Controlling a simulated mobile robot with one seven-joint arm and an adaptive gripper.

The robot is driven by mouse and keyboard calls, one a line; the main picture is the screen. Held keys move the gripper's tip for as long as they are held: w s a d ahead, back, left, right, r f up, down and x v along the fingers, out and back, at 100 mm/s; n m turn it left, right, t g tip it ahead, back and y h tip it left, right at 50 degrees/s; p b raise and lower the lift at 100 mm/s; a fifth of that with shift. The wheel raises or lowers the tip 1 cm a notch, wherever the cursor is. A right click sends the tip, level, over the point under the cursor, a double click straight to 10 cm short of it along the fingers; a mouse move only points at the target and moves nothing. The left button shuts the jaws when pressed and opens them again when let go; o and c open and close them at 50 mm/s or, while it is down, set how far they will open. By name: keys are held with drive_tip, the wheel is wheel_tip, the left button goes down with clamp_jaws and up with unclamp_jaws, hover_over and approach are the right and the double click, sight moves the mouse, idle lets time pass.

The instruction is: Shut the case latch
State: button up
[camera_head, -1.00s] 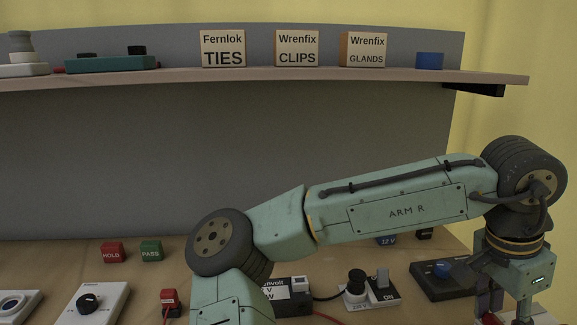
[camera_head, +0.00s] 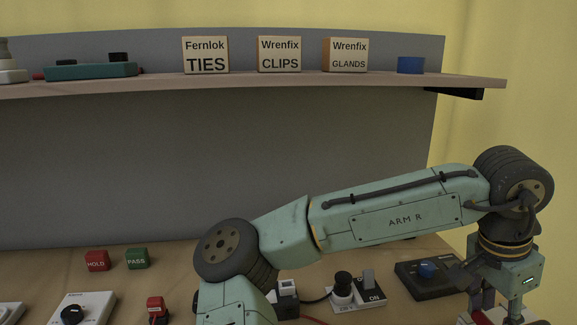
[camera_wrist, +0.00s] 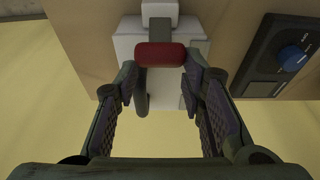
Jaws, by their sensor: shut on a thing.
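The latch shows in the wrist view as a red grip (camera_wrist: 160,55) on a dark lever, on a white case (camera_wrist: 186,27) at the table edge. My gripper (camera_wrist: 163,84) has its two fingers on either side of the red grip and is shut on it. Where the fingertips touch the grip is partly unclear. In the head view, a bit of red and white shows below my wrist at the bottom right, with most of the case and my fingers cut off or hidden.
A dark box with a blue knob (camera_head: 427,269) stands left of my wrist; it also shows in the wrist view (camera_wrist: 291,57). A switch unit (camera_head: 371,290) sits farther left. Red HOLD (camera_head: 96,261) and green PASS (camera_head: 137,258) blocks lie at left. A shelf (camera_head: 300,82) runs above.

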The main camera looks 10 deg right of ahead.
drive_tip(key=shift+d, duration=0.25)
drive_tip(key=shift+d+f, duration=0.35)
drive_tip(key=shift+d, duration=0.05)
idle(0.5)
drive_tip(key=o, duration=0.9)
drive_tip(key=shift+d+f, duration=0.1)
drive_tip(key=shift+o, duration=0.6)
drive_tip(key=shift+d, duration=0.2)
drive_tip(key=shift+a, duration=0.1)
drive_tip(key=shift+a+r, duration=0.1)
drive_tip(key=shift+r, duration=0.1)
drive_tip(key=shift+v, duration=1.75)
